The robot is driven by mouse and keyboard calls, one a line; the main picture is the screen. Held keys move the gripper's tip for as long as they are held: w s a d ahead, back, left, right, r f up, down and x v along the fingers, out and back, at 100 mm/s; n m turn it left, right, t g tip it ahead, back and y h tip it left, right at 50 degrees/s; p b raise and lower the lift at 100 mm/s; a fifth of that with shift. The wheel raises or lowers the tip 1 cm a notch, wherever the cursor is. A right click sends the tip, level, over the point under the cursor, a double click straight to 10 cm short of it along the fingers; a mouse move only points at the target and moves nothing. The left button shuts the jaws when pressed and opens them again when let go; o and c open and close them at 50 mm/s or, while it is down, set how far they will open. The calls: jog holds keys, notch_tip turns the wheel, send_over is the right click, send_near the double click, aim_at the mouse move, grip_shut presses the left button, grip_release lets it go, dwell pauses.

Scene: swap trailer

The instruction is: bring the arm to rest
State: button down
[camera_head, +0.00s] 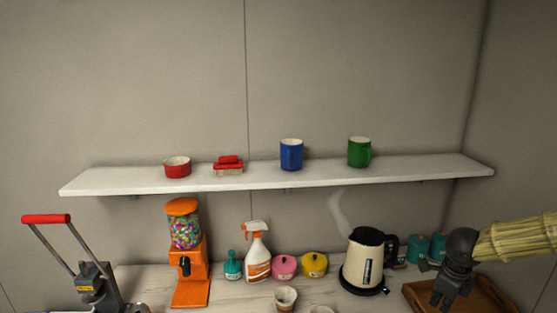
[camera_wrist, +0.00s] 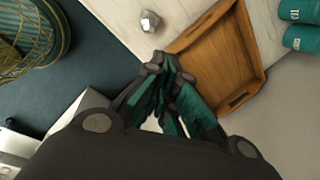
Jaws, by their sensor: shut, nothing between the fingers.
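My gripper (camera_head: 437,284) is at the lower right in the head view, at the end of my arm, which comes in from the right edge. It hangs over or in front of the wooden tray (camera_head: 415,291). In the wrist view the fingers of my gripper (camera_wrist: 166,62) are together with nothing held between them. The wooden tray (camera_wrist: 206,38) lies just beyond the fingertips there. How high the fingers are above the counter I cannot tell.
A kettle (camera_head: 363,262) steams left of my gripper, with teal canisters (camera_head: 418,247) behind. A white shelf (camera_head: 260,180) bears mugs and red dishes. An orange candy machine (camera_head: 190,275) and spray bottle (camera_head: 257,262) stand left. A silver nut-like piece (camera_wrist: 150,20) lies near the tray.

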jog(key=s+a+f+n+h, duration=0.1)
jog(key=s+a+f+n, duration=0.4)
jog(key=f+n, duration=0.4)
jog(key=s+a+f+n+h, duration=0.1)
jog(key=s+a+f+n, duration=0.5)
jog(key=f, duration=0.5)
jog(key=s+a+f+n+g+y, duration=0.1)
jog(key=s+a+f+n, duration=0.25)
jog(key=s, duration=0.35)
jog(key=s+a+f+n+g+y, duration=0.1)
jog(key=s+a+f+n, duration=0.3)
jog(key=s, duration=0.4)
jog(key=s+a+f+n+y, duration=0.1)
jog(key=s+a+f+n, duration=0.25)
jog(key=s+n, duration=0.3)
notch_tip(320, 180, down, 11)
jog(key=m+b, duration=0.1)
jog(key=b, duration=1.1)
jog(key=shift+a+f, duration=0.2)
jog(key=shift+a, duration=0.1)
